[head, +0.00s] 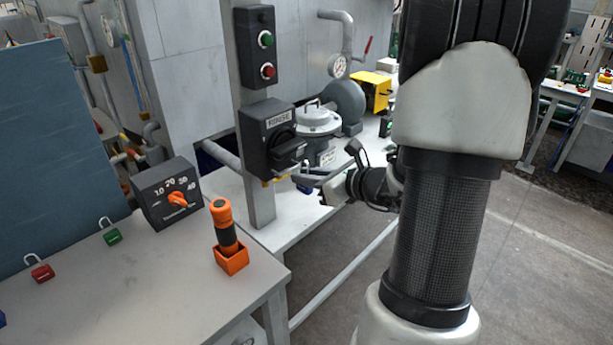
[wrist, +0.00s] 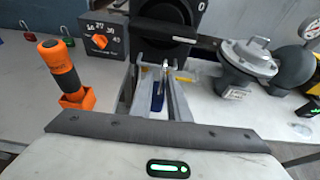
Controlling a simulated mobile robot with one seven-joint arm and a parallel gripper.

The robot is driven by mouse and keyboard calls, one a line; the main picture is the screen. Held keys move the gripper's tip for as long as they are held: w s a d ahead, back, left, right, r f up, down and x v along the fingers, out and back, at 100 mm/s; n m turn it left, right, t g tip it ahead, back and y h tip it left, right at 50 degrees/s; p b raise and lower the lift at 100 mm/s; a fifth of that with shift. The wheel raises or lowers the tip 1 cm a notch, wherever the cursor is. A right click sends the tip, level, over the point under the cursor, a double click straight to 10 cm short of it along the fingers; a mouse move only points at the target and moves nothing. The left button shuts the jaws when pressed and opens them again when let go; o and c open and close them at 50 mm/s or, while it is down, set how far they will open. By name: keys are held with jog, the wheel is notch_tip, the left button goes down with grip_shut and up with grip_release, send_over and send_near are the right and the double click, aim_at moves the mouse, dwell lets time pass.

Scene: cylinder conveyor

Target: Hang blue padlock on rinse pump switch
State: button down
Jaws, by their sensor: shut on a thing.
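The rinse switch is a black box with a dark rotary handle on a grey post, marked RINSE (head: 267,140). In the wrist view the switch (wrist: 160,28) fills the top middle. My gripper (head: 303,178) is just below and right of the switch handle. Its fingers, in the wrist view (wrist: 163,84), are shut on the blue padlock (wrist: 157,98). A blue bit of the padlock (head: 306,189) shows under the fingers. Its metal shackle points up toward the switch's lower edge. I cannot tell whether the shackle passes through the switch.
On the left table are a red padlock (head: 42,272), a green padlock (head: 112,236), a dial box (head: 167,194) and an orange-handled tool in its holder (head: 232,258). A red-green button box (head: 256,46) sits above the switch. A grey pump (head: 317,121) stands close behind my gripper.

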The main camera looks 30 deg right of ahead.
jog(key=shift+w, duration=0.25)
jog(key=shift+w+a, duration=0.15)
jog(key=shift+w, duration=0.05)
jog(key=shift+w+a+r, duration=0.15)
jog(key=shift+w, duration=0.05)
